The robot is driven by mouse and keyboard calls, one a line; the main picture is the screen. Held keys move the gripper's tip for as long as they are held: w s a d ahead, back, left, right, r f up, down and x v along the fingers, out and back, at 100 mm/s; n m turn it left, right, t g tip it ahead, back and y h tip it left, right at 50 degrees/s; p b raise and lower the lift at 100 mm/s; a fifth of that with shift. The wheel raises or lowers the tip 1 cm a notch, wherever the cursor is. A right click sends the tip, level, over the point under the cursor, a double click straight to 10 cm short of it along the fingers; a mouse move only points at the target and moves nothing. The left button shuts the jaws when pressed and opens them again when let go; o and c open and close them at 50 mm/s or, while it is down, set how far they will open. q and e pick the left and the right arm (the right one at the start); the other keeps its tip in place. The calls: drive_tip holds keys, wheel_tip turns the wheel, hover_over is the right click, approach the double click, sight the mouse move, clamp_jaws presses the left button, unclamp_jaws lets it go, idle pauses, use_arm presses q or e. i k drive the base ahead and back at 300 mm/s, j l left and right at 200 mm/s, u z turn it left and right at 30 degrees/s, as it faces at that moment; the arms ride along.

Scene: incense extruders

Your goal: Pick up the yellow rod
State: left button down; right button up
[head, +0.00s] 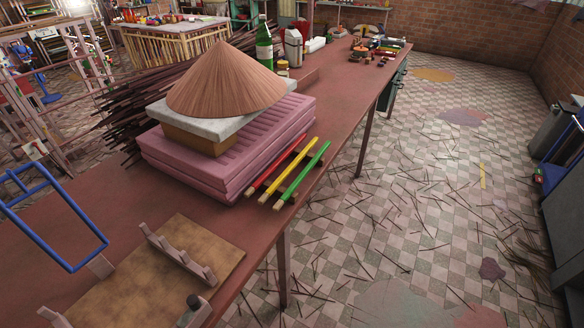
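The yellow rod (290,171) lies at a slant near the right edge of the long reddish table (345,95). It is between a red rod (277,167) on its left and a green rod (304,172) on its right. The three rods are roughly parallel, with narrow gaps, and have pale near ends. They appear to rest on dark supports. Neither of my grippers is in view.
A pink ridged block stack (190,170) stands just left of the rods, bearing a grey slab and a conical hat (226,82). A wooden board (150,285) with notched racks and a blue frame (62,222) are nearer. Sticks litter the tiled floor (420,180).

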sight(283, 175)
drive_tip(key=i+l+u, duration=0.75)
drive_tip(key=l+u, duration=0.15)
drive_tip(key=l, duration=0.2)
drive_tip(key=i+l+u, duration=0.2)
drive_tip(key=l+u, duration=0.25)
drive_tip(key=l, duration=0.2)
drive_tip(key=i+l+u, duration=0.1)
drive_tip(key=l+u, duration=0.35)
drive_tip(key=l, duration=0.3)
drive_tip(key=l+u, duration=0.4)
drive_tip(key=l, duration=0.35)
drive_tip(key=k+l+u, duration=0.15)
drive_tip(key=l+u, duration=0.3)
drive_tip(key=l, duration=0.3)
